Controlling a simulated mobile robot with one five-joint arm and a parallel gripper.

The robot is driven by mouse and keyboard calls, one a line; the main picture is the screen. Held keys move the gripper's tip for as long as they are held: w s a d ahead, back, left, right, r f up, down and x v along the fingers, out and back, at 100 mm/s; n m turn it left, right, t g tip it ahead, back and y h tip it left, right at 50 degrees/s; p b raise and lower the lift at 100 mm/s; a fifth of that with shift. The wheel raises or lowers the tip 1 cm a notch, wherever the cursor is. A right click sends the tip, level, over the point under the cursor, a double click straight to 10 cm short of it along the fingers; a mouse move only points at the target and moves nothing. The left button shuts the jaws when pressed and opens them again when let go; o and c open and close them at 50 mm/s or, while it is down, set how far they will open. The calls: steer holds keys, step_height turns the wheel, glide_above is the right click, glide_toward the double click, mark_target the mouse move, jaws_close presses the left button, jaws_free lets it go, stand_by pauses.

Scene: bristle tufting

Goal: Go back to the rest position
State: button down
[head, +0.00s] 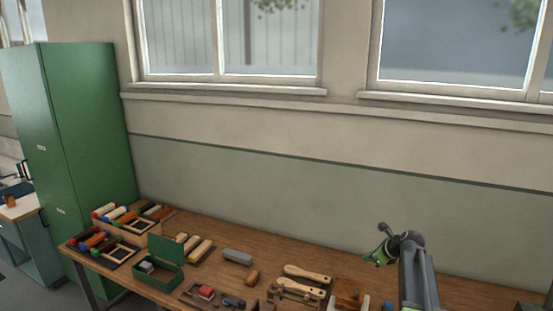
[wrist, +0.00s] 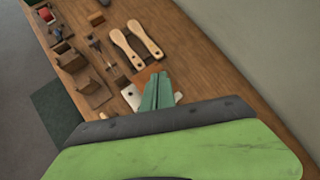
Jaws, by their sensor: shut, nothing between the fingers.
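My gripper (head: 377,258) is raised above the right part of the wooden workbench (head: 215,258) in the head view, at the end of my arm. In the wrist view my gripper (wrist: 156,90) has its two green fingers together, with nothing seen between them. The bench top below it also shows in the wrist view (wrist: 185,60). Two pale wooden brush bodies (wrist: 135,42) lie side by side on the bench, apart from the fingers. They also show in the head view (head: 307,279). A small white piece (wrist: 131,96) lies partly hidden behind the fingers.
A green open box (head: 166,275) and racks of coloured rolls (head: 118,230) stand at the bench's left. A grey block (head: 238,257) lies mid-bench. Wooden holders (wrist: 85,85) line the front edge. A wall with windows is behind, and a green cabinet (head: 70,140) stands left.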

steer(key=s+a+f+n+g+b, duration=0.1)
steer(key=s+a+f+n+b, duration=0.2)
steer(key=a, duration=0.5)
steer(key=s+a+f+n+g+b, duration=0.15)
steer(key=s+a+f+n, duration=0.3)
steer(key=a, duration=0.45)
steer(key=s+a+f+n+g+b, duration=0.25)
steer(key=a+f+n, duration=0.25)
steer(key=a, duration=0.3)
steer(key=s+d+f+n+g+h, duration=0.1)
steer(key=s+f+n+g+h, duration=0.1)
steer(key=s+n, duration=1.2)
steer(key=shift+s+f+n+g+h, duration=0.2)
steer(key=shift+s+n+g+h, duration=0.25)
steer(key=shift+n, duration=0.3)
steer(key=shift+w+d, duration=0.1)
steer(key=shift+w, duration=0.05)
